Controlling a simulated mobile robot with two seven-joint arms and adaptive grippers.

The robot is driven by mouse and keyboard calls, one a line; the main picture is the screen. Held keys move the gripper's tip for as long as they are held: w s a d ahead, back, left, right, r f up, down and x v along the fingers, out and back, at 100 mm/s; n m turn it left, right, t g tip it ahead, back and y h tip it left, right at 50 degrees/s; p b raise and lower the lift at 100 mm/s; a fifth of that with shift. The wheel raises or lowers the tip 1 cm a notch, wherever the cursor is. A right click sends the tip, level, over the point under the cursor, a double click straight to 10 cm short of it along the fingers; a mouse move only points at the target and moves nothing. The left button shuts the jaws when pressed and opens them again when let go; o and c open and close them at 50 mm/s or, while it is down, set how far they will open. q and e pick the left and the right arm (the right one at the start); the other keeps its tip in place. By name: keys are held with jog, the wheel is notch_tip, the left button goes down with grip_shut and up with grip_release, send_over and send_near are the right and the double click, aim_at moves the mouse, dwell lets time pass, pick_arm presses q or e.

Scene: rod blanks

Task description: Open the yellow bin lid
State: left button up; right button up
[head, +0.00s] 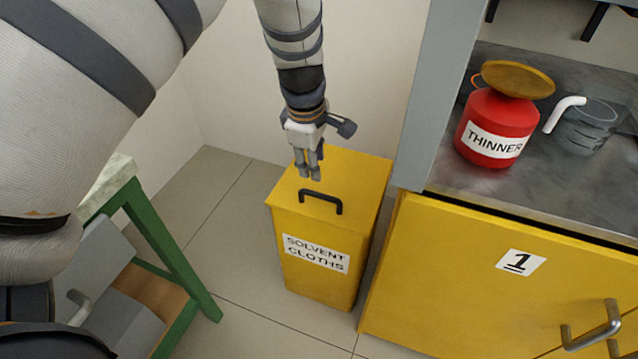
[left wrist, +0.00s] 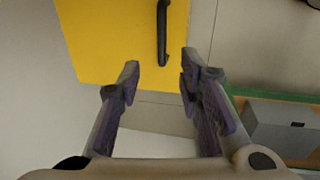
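The yellow bin (head: 320,262), labelled "SOLVENT CLOTHS", stands on the floor with its yellow lid (head: 352,172) shut. A black bar handle (head: 321,200) sits on the lid. My left gripper (head: 309,172) points down above the lid, just behind the handle in the head view. In the left wrist view, my left gripper (left wrist: 160,82) has its fingers apart with nothing between them. The handle (left wrist: 162,35) shows beyond the fingertips, over the yellow lid (left wrist: 110,40), and is not between them. My right gripper is not in view.
A yellow cabinet (head: 450,270) marked "1" stands close on the right. Its metal top bears a red thinner can (head: 485,135) and a clear jug (head: 586,125). A green-framed bench (head: 150,225) is at the left. Bare floor (head: 230,215) lies between bench and bin.

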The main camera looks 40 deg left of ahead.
aim_at(319, 194)
pick_arm(q)
jog(key=f, duration=0.3)
jog(key=w+f+b, duration=0.1)
jog(key=f, duration=0.3)
jog(key=w+f+b, duration=0.1)
jog(key=f, duration=0.3)
jog(key=shift+a+f, duration=0.15)
jog(key=shift+a, duration=0.05)
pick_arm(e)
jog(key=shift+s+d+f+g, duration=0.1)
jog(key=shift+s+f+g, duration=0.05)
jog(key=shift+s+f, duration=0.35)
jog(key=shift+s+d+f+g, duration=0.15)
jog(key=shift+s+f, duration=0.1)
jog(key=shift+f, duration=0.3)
pick_arm(q)
jog(key=shift+c, duration=0.3)
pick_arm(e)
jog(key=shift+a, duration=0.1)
pick_arm(q)
grip_shut()
